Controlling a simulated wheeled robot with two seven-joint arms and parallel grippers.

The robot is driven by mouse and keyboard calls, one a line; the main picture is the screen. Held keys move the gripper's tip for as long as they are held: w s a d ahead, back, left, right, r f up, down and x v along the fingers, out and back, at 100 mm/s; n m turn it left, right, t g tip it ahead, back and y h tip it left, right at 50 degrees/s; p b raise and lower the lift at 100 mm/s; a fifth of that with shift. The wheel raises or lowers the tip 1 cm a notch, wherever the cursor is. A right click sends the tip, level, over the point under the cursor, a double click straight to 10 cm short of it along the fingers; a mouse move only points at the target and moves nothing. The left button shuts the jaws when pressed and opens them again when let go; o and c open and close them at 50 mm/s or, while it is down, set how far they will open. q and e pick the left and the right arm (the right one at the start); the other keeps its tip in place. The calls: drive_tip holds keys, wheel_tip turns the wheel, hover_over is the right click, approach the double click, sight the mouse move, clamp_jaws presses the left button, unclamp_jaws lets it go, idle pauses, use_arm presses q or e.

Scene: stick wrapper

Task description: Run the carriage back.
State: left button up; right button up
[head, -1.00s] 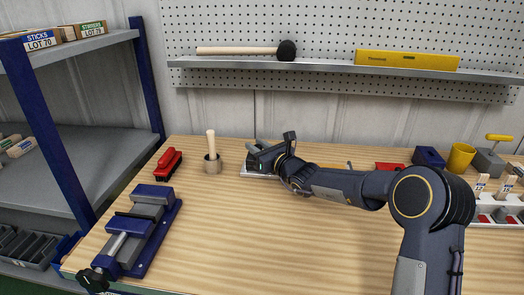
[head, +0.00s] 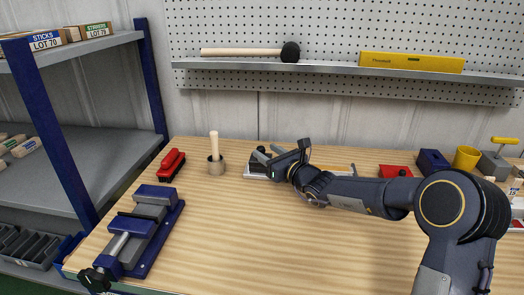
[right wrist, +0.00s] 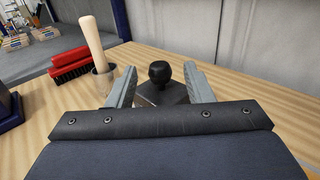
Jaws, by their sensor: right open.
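The carriage shows in the right wrist view as a dark block (right wrist: 163,94) with a round black knob (right wrist: 158,72) on top. The knob also shows in the head view (head: 261,149), at the left end of a low pale base (head: 254,173) on the bench. My right gripper (head: 266,154) is open just at the right of the knob. In the right wrist view its two grey fingers stand on either side of the knob, with gaps visible. Its arm hides much of the base. My left gripper is not in view.
A cup with a wooden-handled tool (head: 216,167), a red brush (head: 172,164) and a blue vise (head: 144,229) stand to the left. Red, blue and yellow containers (head: 466,157) stand at the right. The front middle of the bench (head: 270,240) is clear.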

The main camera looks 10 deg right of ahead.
drive_tip(key=v, duration=0.4)
drive_tip(key=s+a+r+n+g+y+p, duration=0.1)
drive_tip(key=s+r+n+g+y+p, duration=0.25)
drive_tip(key=s+n, duration=0.65)
drive_tip(key=s+a+r+n+g+p, duration=0.2)
drive_tip(key=s+r+n+g, duration=0.35)
drive_tip(key=s, duration=0.75)
drive_tip(key=s+d+f+n+h+p, duration=0.1)
drive_tip(key=s+d+f+n+h, duration=0.1)
drive_tip(key=s, duration=0.4)
drive_tip(key=s+d+f+n+h+p, duration=0.1)
drive_tip(key=s+d+f+n+h, duration=0.2)
drive_tip(key=s+n, duration=0.3)
drive_tip(key=s+d+f+n+g+h+p, duration=0.1)
drive_tip(key=s+d+f+n+h, duration=0.2)
drive_tip(key=s+d+n, duration=0.1)
drive_tip(key=s+n, duration=0.1)
drive_tip(key=s, duration=0.1)
drive_tip(key=shift+s+f+p, duration=0.25)
drive_tip(key=shift+f+p, duration=0.1)
drive_tip(key=shift+p, duration=0.05)
drive_tip(key=shift+d+h, duration=0.1)
drive_tip(key=shift+h, duration=0.15)
